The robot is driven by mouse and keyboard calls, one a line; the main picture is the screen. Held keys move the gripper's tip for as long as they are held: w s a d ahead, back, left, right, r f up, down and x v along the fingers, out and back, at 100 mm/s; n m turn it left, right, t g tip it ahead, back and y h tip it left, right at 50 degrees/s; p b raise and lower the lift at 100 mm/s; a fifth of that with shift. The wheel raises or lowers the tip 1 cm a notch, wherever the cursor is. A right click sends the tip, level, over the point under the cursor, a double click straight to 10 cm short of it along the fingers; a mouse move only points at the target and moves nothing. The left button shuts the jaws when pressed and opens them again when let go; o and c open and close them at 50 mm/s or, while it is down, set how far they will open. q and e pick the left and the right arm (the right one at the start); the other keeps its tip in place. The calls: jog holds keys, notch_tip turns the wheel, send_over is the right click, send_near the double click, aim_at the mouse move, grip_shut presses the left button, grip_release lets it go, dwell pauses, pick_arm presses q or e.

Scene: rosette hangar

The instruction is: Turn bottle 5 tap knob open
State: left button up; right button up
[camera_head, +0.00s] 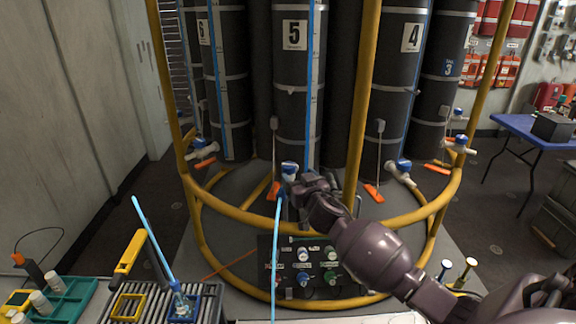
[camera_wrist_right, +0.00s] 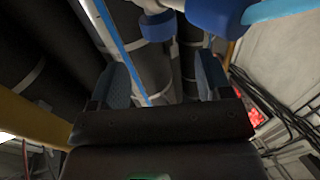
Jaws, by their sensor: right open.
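Bottle 5 (camera_head: 294,80) is a tall dark cylinder with a white number plate, standing behind the yellow rail. Its tap, with a blue knob (camera_head: 289,167) and white body, sits at its foot. My right gripper (camera_head: 294,191) is just below and in front of the tap, partly overlapping it. In the right wrist view my right gripper (camera_wrist_right: 163,82) is open, with nothing between its fingers. Blue and white tap parts (camera_wrist_right: 213,14) show beyond the fingertips, apart from them; I cannot tell which one is the knob. My left gripper is not in view.
A yellow ring rail (camera_head: 400,220) and uprights surround the bottles. A light blue hose (camera_head: 277,235) hangs below the tap. A control panel (camera_head: 315,268) stands low in front. Bottle 4 (camera_head: 393,90), with its own tap (camera_head: 403,166), is to the right.

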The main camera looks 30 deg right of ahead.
aim_at(291, 168)
jog(key=shift+x, duration=4)
jog(key=c, duration=0.9)
